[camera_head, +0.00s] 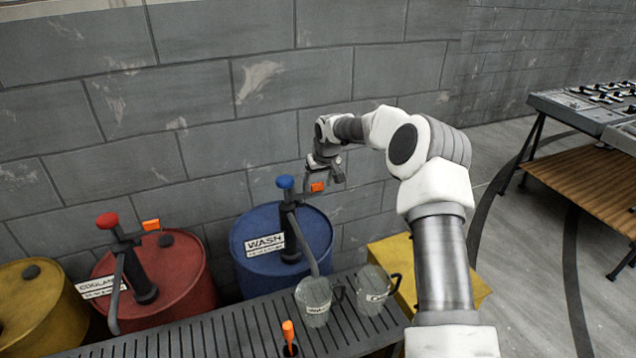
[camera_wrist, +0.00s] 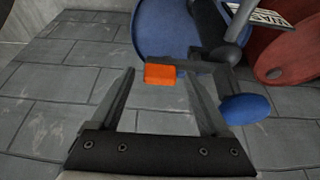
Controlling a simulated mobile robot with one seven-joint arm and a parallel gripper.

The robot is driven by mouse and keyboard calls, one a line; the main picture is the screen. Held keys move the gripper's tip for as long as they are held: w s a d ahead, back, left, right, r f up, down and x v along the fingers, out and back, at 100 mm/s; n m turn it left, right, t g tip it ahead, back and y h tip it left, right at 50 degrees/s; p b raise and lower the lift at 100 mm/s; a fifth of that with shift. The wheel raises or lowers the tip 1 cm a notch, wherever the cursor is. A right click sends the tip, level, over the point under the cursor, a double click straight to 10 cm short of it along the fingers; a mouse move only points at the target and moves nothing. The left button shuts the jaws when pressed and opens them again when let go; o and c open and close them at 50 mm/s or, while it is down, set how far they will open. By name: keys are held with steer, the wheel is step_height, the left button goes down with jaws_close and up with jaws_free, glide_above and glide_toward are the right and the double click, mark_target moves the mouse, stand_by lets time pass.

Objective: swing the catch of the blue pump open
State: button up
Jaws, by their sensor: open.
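The blue pump (camera_head: 288,215) has a dark body, a blue knob on top and a spout, and stands on the blue WASH drum (camera_head: 262,222). Its orange catch (camera_head: 317,187) sticks out to the right on a dark arm. In the wrist view the orange catch (camera_wrist: 160,73) lies between the tips of my open fingers, and the blue knob (camera_wrist: 245,108) is just right of the right finger. My gripper (camera_head: 329,180) is at the catch, empty, with clear gaps on both sides. How deep the catch sits between the fingers is hard to tell.
A red COOLANT drum (camera_head: 180,290) with its own pump and orange catch stands to the left, and a yellow drum (camera_head: 40,315) beyond it. Two labelled jugs (camera_head: 315,300) stand on the slatted grey bench (camera_head: 215,338) in front. A block wall rises close behind.

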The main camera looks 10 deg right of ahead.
jaws_close()
stand_by(1.3)
